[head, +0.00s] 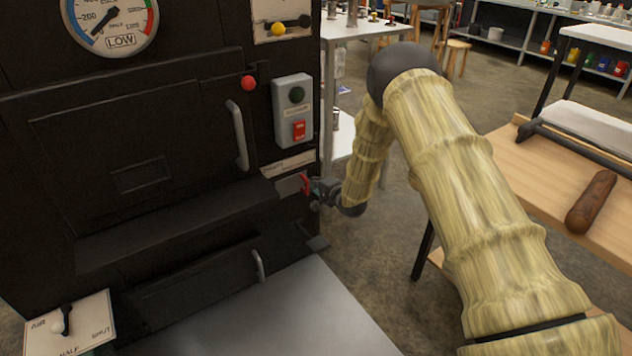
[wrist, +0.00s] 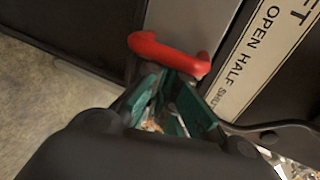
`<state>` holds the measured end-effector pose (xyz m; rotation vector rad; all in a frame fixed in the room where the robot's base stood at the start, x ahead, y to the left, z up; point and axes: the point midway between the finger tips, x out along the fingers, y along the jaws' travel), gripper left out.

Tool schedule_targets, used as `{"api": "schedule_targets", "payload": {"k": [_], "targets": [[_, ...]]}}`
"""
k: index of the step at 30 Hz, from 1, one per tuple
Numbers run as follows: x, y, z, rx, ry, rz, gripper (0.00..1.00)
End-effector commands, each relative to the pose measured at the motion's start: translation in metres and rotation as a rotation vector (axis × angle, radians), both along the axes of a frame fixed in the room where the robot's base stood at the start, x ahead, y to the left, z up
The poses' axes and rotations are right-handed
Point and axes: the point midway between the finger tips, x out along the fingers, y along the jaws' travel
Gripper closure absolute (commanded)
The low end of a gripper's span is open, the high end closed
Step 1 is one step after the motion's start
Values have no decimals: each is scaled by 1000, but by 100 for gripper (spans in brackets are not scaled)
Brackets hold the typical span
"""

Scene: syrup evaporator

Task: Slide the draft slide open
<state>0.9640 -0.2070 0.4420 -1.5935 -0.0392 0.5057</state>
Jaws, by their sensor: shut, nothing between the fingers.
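The draft slide is a pale grey plate (head: 287,186) with a red handle (head: 305,184), low on the right side of the black front. In the wrist view the red handle (wrist: 168,54) crosses in front of the grey plate (wrist: 190,22). A label strip (wrist: 268,50) beside it reads OPEN, HALF and SHUT in part. My gripper (head: 316,188) is at the handle, from the right. In the wrist view its green-padded fingers (wrist: 178,88) are shut with tips right by the handle. Whether they touch it I cannot tell.
A control box (head: 293,110) with green and red buttons sits above the slide. A door handle (head: 238,135) and a lower handle (head: 259,265) stick out to the left. A grey metal surface (head: 270,315) lies below. A wooden table (head: 540,170) stands right; floor lies between.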

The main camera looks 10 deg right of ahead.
Motion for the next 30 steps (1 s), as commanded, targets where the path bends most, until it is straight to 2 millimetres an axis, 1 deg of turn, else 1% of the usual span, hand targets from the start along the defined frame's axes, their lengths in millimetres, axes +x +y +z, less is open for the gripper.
{"api": "schedule_targets", "payload": {"k": [30], "targets": [[-12,34,0,1,1,1,100]]}}
